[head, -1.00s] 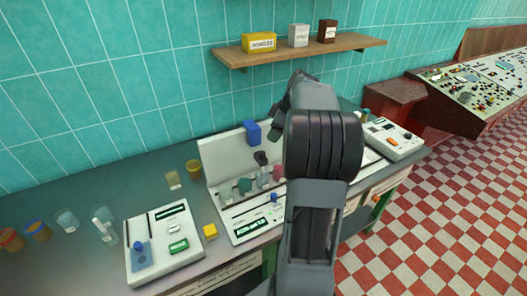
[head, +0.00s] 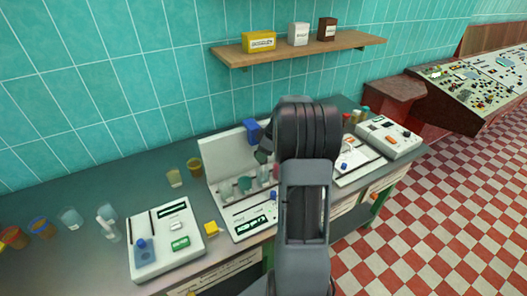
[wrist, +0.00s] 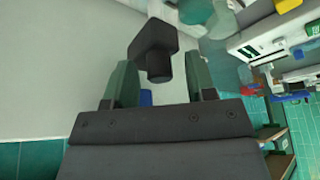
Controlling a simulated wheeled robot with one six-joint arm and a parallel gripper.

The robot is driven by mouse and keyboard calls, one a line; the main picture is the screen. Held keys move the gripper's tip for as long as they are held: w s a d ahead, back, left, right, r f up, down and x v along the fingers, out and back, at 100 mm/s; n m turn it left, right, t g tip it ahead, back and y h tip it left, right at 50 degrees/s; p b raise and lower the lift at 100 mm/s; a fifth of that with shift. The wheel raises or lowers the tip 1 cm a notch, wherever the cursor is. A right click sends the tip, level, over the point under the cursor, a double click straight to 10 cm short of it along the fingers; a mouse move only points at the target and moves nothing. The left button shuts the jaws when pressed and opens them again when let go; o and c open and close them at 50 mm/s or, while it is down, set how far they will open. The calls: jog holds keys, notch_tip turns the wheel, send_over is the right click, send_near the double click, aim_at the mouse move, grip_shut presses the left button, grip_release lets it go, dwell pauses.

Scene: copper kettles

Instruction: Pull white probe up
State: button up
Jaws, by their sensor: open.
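A white machine (head: 218,153) with an upright back panel stands in the middle of the bench. A black T-shaped holder (wrist: 152,48) juts from its pale panel in the wrist view. My gripper (wrist: 158,66) is open, its two green fingers on either side of the holder's lower end, with no clear contact. In the head view my gripper (head: 263,156) is in front of the panel, above small glass vessels, and hides the holder. I cannot make out the white probe for certain; my gripper and arm cover part of the machine.
A blue block (head: 250,126) is on the panel, close to my gripper. Vessels, one greenish (head: 244,184), stand below. A shelf (head: 300,48) with boxes hangs above.

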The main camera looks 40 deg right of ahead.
grip_shut()
dwell(0.3)
notch_tip(320, 180, up, 7)
jog(key=shift+r+p, duration=0.15)
jog(key=shift+p, duration=0.45)
grip_release()
jog(key=b+v, duration=0.1)
jog(key=v, duration=1.2)
jog(key=shift+d+r+b, duration=0.15)
jog(key=shift+r+b, duration=0.2)
jog(key=shift+b, duration=0.05)
